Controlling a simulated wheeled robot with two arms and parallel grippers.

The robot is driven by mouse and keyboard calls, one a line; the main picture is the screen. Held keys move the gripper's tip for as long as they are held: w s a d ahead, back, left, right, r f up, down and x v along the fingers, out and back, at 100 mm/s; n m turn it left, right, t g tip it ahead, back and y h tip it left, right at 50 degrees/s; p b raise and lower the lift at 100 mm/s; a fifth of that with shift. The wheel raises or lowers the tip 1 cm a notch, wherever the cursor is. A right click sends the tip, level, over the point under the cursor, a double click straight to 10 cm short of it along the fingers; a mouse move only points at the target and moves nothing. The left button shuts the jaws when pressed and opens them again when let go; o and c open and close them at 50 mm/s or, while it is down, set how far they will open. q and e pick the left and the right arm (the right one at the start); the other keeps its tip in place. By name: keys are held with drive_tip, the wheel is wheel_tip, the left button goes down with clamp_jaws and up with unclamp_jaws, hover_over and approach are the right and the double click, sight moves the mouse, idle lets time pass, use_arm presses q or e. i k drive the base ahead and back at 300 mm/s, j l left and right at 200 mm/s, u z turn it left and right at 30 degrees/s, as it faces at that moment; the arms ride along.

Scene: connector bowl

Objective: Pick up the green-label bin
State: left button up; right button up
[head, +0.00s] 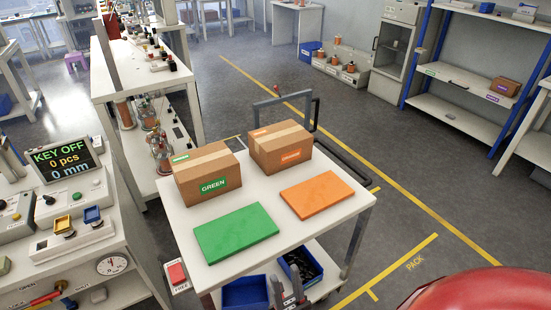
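A cardboard box with a green "GREEN" label (208,174) stands closed and taped on the left back part of a white cart top (285,218). A flat green pad (236,233) lies in front of it. My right gripper (288,290) shows at the bottom edge, in front of the cart and well apart from the box. Its two fingers are apart with nothing seen between them; the rest of it is cut off. My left gripper is not in view.
A box with an orange label (281,148) stands close to the right of the green-label box. An orange pad (317,195) lies before it. Blue bins (245,293) sit on the cart's lower shelf. A workbench (75,225) stands left; floor is open to the right.

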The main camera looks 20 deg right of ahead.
sight(311, 272)
drive_tip(key=z, duration=1.05)
drive_tip(key=i+l+z, duration=0.2)
drive_tip(key=l, duration=0.15)
drive_tip(key=i+l+z, duration=0.2)
drive_tip(key=l, duration=0.1)
